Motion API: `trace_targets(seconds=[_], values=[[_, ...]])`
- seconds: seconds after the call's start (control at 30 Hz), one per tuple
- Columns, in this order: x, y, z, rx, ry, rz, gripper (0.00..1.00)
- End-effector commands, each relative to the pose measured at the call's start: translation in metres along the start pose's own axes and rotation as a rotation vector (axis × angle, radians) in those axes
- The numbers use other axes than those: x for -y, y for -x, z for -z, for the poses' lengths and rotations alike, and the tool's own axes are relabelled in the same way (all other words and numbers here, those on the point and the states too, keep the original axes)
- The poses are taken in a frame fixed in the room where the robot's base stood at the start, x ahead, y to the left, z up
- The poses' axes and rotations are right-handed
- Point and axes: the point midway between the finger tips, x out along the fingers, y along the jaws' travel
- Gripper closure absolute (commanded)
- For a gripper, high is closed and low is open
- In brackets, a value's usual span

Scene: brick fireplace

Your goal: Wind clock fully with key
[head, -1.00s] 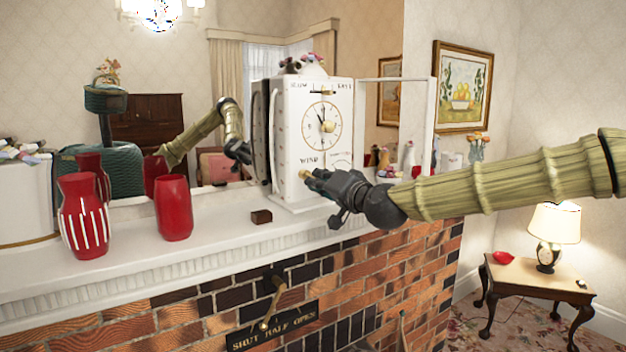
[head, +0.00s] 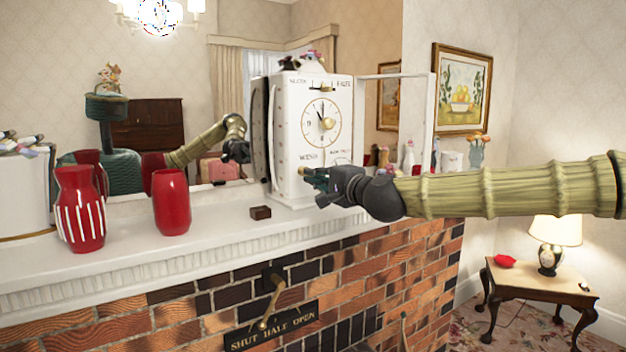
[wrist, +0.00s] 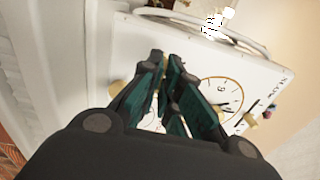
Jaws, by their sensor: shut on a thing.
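The white clock (head: 313,120) stands upright on the mantel, its dial facing the room; it also shows tilted in the wrist view (wrist: 235,72). "WIND" is printed at the lower left of its face. My gripper (head: 313,177) is at that lower left corner, its dark green fingers close together; they also show in the wrist view (wrist: 166,68). A small brass key (head: 302,172) shows at the fingertips, and my gripper is shut on it. The fingers hide most of the key and where it meets the clock. The clock's glass door (head: 433,120) is swung open to the right.
A small dark block (head: 260,212) lies on the mantel (head: 215,225) before the clock. A red vase (head: 172,203) and a striped red vase (head: 80,210) stand left. Figurines stand right, behind my arm. A mirror backs the mantel. A brass damper lever (head: 268,308) is below.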

Motion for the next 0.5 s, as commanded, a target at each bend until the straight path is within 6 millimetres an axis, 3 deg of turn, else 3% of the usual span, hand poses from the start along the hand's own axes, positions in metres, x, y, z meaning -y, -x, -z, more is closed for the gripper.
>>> trace_targets(seconds=[0.33,0.5], values=[[0.0009,-0.0003,-0.0003,0.000,-0.027,0.001,1.00],[-0.0017,-0.0006,0.0005,0.000,-0.184,0.002,1.00]])
